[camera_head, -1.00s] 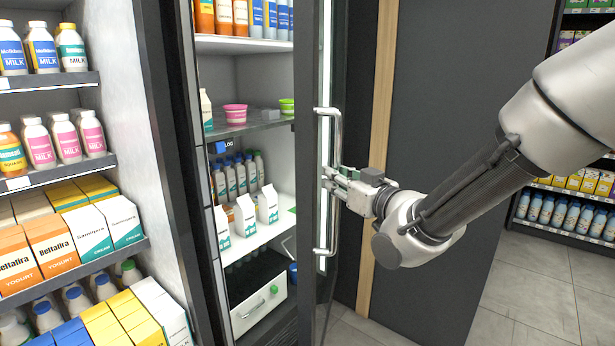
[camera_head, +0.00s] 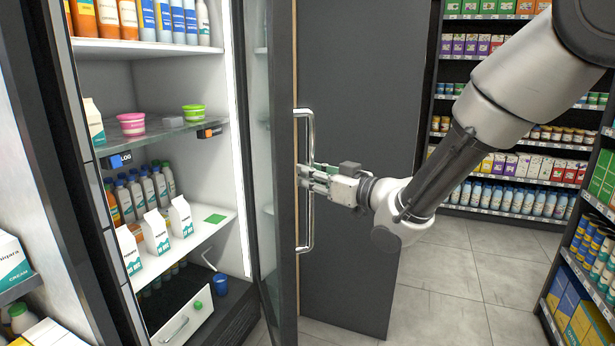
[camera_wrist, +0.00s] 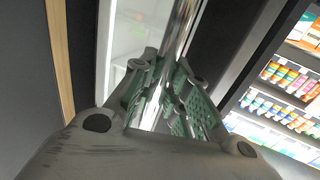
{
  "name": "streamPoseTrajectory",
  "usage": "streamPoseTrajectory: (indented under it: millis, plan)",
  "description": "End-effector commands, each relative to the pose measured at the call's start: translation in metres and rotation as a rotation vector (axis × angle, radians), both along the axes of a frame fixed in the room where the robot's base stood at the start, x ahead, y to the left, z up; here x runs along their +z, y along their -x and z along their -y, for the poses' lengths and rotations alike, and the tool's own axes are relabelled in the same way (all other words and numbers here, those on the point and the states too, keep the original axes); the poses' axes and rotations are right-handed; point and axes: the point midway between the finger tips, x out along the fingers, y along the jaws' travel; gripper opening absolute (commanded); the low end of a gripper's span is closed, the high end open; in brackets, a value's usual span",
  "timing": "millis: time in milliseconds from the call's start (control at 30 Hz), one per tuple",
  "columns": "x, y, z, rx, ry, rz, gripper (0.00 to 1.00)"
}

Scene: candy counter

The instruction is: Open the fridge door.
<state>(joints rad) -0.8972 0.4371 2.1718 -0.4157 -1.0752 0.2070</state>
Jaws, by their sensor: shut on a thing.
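The fridge door (camera_head: 279,235) stands open, swung out to the right of the fridge's interior. Its long metal handle (camera_head: 307,232) runs upright along the door's free edge. My gripper (camera_head: 304,176) is shut on the handle at about its middle. In the wrist view the handle (camera_wrist: 181,30) passes between the green-padded fingers of my gripper (camera_wrist: 178,95). The fridge interior (camera_head: 165,85) is in plain view, with shelves of cartons, bottles and tubs.
A dark grey panel (camera_head: 370,80) stands behind the door and my gripper. Stocked shelves (camera_head: 505,165) line the back right, and another shelf unit (camera_head: 585,270) stands at the right edge. Tiled floor (camera_head: 450,290) is clear between them. A white drawer (camera_head: 185,318) sits low in the fridge.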

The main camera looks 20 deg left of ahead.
Motion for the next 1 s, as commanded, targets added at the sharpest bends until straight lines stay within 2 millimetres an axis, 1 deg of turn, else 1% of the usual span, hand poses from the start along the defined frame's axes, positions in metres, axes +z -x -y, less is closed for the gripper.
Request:
streamPoseTrajectory:
  millis: [100, 133, 200, 233, 533, 633, 767, 1000]
  plan:
    - [0.001, 0.0, 0.0, -0.001, -0.003, 0.002, 0.0]
    - [0.001, 0.0, 0.0, -0.001, -0.003, 0.002, 0.22]
    - [0.001, 0.0, 0.0, -0.001, -0.002, 0.002, 0.35]
    - [0.001, 0.0, 0.0, 0.0, -0.002, 0.002, 0.39]
    - [0.001, 0.0, 0.0, 0.0, -0.001, 0.001, 0.39]
    - [0.001, 0.002, 0.006, -0.001, 0.0, 0.0, 0.39]
    - [0.001, 0.008, 0.027, -0.003, -0.001, 0.0, 0.39]
    - [0.001, 0.024, 0.079, -0.003, -0.001, 0.0, 0.39]
